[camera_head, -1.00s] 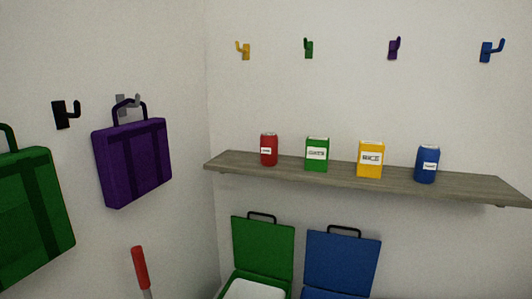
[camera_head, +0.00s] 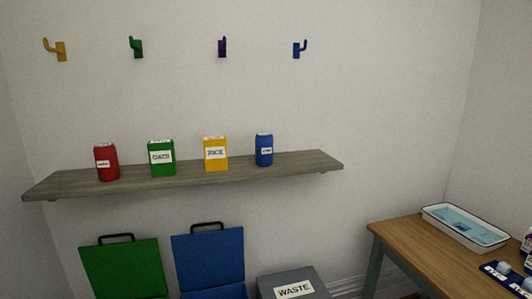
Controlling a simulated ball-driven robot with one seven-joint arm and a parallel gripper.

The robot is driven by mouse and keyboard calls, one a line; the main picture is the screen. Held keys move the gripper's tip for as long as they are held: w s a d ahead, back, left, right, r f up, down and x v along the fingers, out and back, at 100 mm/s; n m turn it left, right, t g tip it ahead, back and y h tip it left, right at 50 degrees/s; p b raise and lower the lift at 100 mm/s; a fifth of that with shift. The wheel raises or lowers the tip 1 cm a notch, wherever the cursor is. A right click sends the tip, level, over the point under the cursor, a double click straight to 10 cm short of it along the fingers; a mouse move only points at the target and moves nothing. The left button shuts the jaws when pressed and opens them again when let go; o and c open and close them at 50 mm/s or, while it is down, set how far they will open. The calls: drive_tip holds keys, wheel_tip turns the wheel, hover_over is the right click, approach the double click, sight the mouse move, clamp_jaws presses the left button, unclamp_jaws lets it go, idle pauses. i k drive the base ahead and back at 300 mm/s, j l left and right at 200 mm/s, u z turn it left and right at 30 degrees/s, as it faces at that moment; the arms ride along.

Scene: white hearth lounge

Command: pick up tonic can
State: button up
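A red can (camera_head: 106,162) and a blue can (camera_head: 264,150) stand upright on the grey wooden shelf (camera_head: 310,165). Each has a small white label, too small to read surely, so I cannot tell which one is the tonic can. Between them stand a green box (camera_head: 162,160) labelled oats and a yellow box (camera_head: 215,154) labelled rice. The red can is at the left of the row and the blue can at the right. My gripper is not in view.
Below the shelf are an open green bin (camera_head: 123,270), an open blue bin (camera_head: 208,257) and a grey waste bin (camera_head: 293,278). At right a wooden table (camera_head: 400,232) holds a white tray (camera_head: 466,231). Coloured hooks, one blue (camera_head: 299,49), line the wall above.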

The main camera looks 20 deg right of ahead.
sight(264, 141)
drive_tip(key=i+l, duration=0.3)
drive_tip(key=l, duration=0.15)
drive_tip(key=i+l, duration=0.3)
drive_tip(key=l, duration=0.15)
